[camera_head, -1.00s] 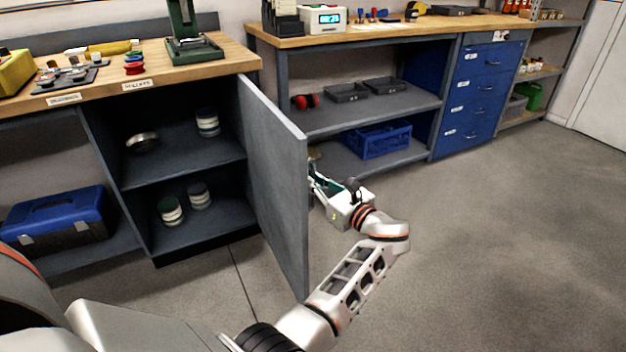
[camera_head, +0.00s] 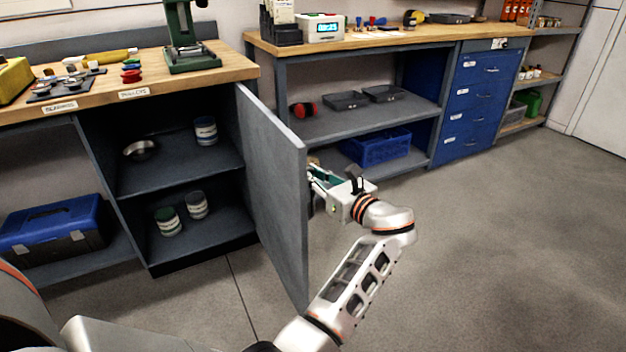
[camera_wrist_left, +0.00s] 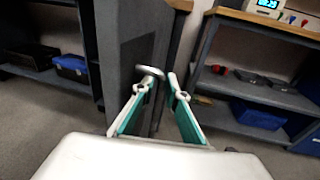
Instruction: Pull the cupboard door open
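The grey cupboard door (camera_head: 272,190) stands swung wide open on its right-hand hinge side, its free edge toward me. My left gripper (camera_head: 316,178) is just right of the door, on its outer face, partly hidden by the door edge in the head view. In the left wrist view, the two green-lined fingers (camera_wrist_left: 158,84) are apart, with a visible gap. The silver door handle (camera_wrist_left: 150,72) lies at their tips against the door panel (camera_wrist_left: 122,50); whether they touch it is unclear. My right gripper is not in view.
A blue toolbox (camera_head: 52,225) is at left. Right of the door stands a bench with a grey shelf (camera_head: 355,124), blue crate (camera_head: 378,147) and blue drawers (camera_head: 472,105). The floor at right is clear.

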